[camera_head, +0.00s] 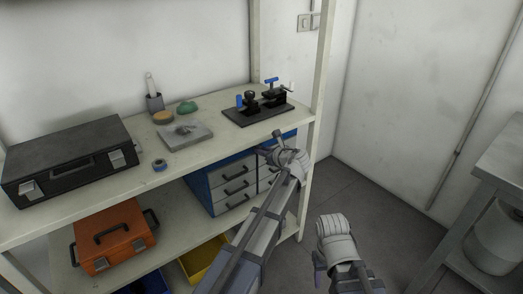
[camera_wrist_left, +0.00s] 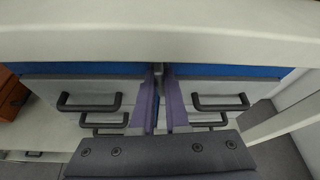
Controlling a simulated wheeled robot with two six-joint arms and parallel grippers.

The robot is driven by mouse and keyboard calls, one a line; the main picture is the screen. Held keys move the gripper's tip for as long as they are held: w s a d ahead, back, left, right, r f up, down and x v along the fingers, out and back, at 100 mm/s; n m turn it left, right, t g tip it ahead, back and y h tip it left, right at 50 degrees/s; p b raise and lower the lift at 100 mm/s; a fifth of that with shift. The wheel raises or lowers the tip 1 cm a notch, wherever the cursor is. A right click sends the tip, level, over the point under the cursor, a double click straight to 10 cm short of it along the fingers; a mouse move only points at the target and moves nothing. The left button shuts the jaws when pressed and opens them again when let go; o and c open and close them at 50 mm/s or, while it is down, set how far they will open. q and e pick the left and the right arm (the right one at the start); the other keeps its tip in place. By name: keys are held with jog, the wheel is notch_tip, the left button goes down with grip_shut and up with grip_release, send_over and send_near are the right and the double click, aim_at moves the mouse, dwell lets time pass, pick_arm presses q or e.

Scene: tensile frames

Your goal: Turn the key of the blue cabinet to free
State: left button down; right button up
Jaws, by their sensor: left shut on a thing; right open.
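The blue cabinet (camera_head: 202,189) stands on the lower shelf, with grey drawers and dark handles. In the left wrist view its blue front edge (camera_wrist_left: 230,71) shows above two columns of drawers. My left gripper (camera_wrist_left: 159,92) is at the strip between these columns, its purple fingers close together. A small grey piece, seemingly the key (camera_wrist_left: 157,69), shows at their tips; the grip hides most of it and I cannot tell its turn angle. In the head view my left arm covers the cabinet's right part. My right gripper (camera_head: 318,264) is at lower right, away from the cabinet, mostly hidden.
The upper shelf edge (camera_wrist_left: 160,38) runs close above the left gripper. On that shelf are a black case (camera_head: 70,150), a grey plate (camera_head: 185,139) and a black fixture (camera_head: 257,112). An orange toolbox (camera_head: 112,237) and yellow bin (camera_head: 205,262) stand lower left.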

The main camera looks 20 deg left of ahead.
pick_arm(q)
jog(key=shift+d+m+g, duration=0.1)
jog(key=shift+m+g, duration=0.2)
jog(key=shift+m, duration=0.2)
dwell(0.4)
jog(key=c, duration=0.9)
grip_release()
jog(key=shift+p+v, duration=1.6)
jog(key=shift+v, duration=2.25)
jog(key=shift+d+f, duration=0.1)
